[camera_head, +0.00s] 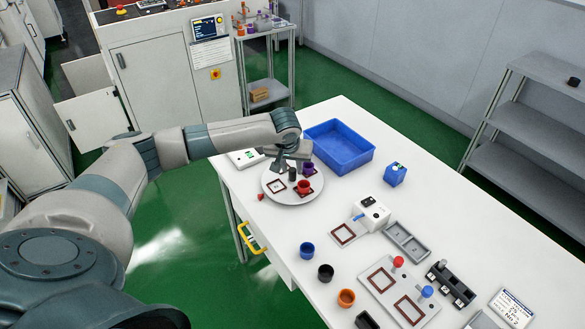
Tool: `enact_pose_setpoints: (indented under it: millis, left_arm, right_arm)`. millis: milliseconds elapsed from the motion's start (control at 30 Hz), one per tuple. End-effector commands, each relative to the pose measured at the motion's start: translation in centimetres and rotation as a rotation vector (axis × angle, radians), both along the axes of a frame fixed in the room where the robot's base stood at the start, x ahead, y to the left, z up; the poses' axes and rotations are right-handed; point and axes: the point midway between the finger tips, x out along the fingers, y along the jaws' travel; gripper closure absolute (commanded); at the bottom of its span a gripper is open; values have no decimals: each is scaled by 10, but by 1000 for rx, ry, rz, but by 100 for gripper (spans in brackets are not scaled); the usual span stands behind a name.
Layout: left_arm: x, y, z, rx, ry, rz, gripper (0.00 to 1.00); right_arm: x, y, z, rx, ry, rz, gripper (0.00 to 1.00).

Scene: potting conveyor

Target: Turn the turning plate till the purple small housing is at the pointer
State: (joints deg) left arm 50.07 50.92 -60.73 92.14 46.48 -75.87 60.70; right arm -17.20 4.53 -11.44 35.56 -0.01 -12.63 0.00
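The turning plate (284,198) is a round light-grey disc near the left end of the white table. The purple small housing (309,168) stands on its far right part. A red housing (304,187) stands on a dark-red-framed square at the plate's right front. An empty framed square (275,185) lies on the plate's left part. A small red pointer (261,196) sits at the plate's front left edge, away from the purple housing. My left gripper (286,171) is over the plate's back middle, pointing down, left of the purple housing. Its finger gap is too small to judge.
A blue bin (340,146) stands right behind the plate. A white device (244,158) lies at its left. Blue (307,249), black (325,272) and orange (346,298) cups stand in front right. A white box (373,214) and a grey tray (407,242) lie further right.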

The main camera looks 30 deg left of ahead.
Motion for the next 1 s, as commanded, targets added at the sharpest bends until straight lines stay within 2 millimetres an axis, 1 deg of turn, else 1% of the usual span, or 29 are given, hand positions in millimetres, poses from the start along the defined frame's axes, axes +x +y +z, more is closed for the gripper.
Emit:
enact_pose_setpoints:
  millis: [100,300,633,667,700,767,800,1000]
  left_arm:
    - [5,2,-13,-1,2,2,72]
    - [11,5,-27,1,0,1,72]
    - [11,5,-29,0,-1,0,72]
    - [11,5,-29,0,-1,0,74]
    - [11,5,-29,0,-1,0,84]
    - [11,5,-29,0,-1,1,98]
    - [11,5,-29,0,-1,1,100]
    - [12,5,-29,0,0,-1,100]
  right_arm:
    - [0,0,5,0,0,0,69]
    - [0,0,7,0,0,0,69]
    - [0,0,7,0,0,0,69]
    - [0,0,7,0,0,0,69]
    - [0,0,7,0,0,0,69]
    - [0,0,7,0,0,0,69]
    - [0,0,7,0,0,0,69]
    - [0,0,7,0,0,1,69]
